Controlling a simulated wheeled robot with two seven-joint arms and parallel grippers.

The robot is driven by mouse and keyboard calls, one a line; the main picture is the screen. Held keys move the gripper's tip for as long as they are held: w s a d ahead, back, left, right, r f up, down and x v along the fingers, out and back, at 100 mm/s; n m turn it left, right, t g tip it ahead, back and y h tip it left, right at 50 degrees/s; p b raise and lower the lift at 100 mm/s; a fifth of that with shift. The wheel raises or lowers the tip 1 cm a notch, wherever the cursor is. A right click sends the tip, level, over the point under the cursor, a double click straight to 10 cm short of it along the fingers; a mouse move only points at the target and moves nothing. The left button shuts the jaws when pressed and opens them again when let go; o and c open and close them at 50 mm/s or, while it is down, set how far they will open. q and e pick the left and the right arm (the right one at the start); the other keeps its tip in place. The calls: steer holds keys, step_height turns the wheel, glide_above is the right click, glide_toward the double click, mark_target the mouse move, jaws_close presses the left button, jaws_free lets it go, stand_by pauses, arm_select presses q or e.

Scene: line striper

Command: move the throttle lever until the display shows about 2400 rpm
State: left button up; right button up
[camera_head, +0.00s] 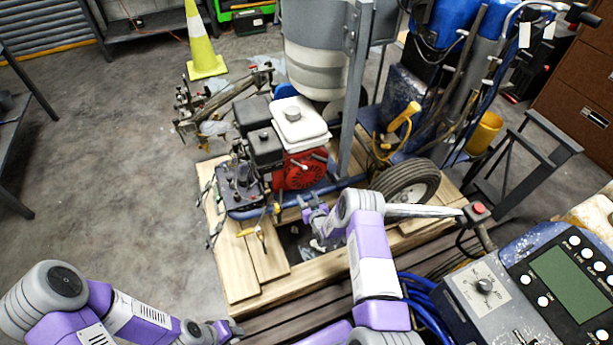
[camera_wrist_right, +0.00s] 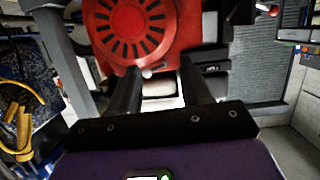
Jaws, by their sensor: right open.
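The line striper's engine has a red round starter cover (camera_head: 300,172) and a white tank (camera_head: 298,122). The red cover also fills the top of the right wrist view (camera_wrist_right: 132,28). My right gripper (camera_head: 314,208) is open, low in front of the engine; its dark fingers (camera_wrist_right: 160,80) point towards the cover's lower edge. A small pale knob (camera_wrist_right: 147,73) shows near the left fingertip; I cannot tell if it belongs to the throttle lever. The display (camera_head: 572,283) is a green screen at lower right with no readable number. My left gripper (camera_head: 228,329) is at the bottom; its jaws are unclear.
A grey panel with a black knob (camera_head: 485,285) sits left of the display. A handlebar with a red button (camera_head: 478,208) and a tyre (camera_head: 405,184) are right of my right gripper. The machine stands on a wooden pallet (camera_head: 240,280). Open floor lies to the left.

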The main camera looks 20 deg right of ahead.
mark_target(299, 164)
steer(key=w+d+r+t+b, duration=0.1)
steer(key=w+d+b, duration=0.1)
steer(key=w, duration=0.3)
steer(key=w+d+r+n+t+b, duration=0.1)
steer(key=w+d+t+b, duration=0.1)
steer(key=w, duration=0.3)
steer(key=shift+w+d+r+h+b, duration=0.2)
steer(key=shift+d+h+b, duration=0.05)
steer(key=shift+h+b, duration=0.05)
jaws_close()
